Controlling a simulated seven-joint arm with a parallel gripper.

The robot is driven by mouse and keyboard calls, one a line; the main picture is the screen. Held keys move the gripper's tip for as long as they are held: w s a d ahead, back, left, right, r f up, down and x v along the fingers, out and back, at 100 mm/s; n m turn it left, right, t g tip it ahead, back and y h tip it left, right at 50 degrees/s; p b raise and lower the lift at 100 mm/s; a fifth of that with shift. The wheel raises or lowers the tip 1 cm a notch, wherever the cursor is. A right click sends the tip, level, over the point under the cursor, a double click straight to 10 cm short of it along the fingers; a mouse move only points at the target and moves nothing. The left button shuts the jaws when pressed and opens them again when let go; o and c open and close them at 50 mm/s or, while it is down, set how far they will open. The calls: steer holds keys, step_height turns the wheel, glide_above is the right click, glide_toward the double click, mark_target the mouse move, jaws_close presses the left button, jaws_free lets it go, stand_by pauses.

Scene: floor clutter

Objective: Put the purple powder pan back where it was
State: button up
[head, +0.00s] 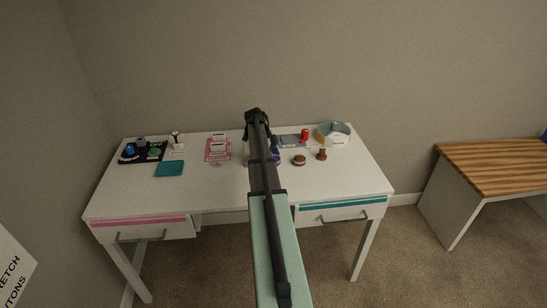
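My gripper (257,117) is at the far end of my arm, over the back middle of the white desk (200,185). It is small and dark, seen from behind, so I cannot tell whether its fingers are open or hold anything. A black tray (125,159) with blue and green round pieces lies at the desk's left. A pink board (209,158) with pale pieces lies left of my arm.
A teal flat thing (170,168) lies front left. Right of my arm are a grey tray (290,141), a red cylinder (305,134), a round brown thing (299,160), a brown knobbed thing (322,155) and a pale bin (334,139). The desk's front is clear.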

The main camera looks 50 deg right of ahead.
steer(key=shift+o, duration=1)
steer(key=shift+r, duration=0.15)
steer(key=v, duration=1.2)
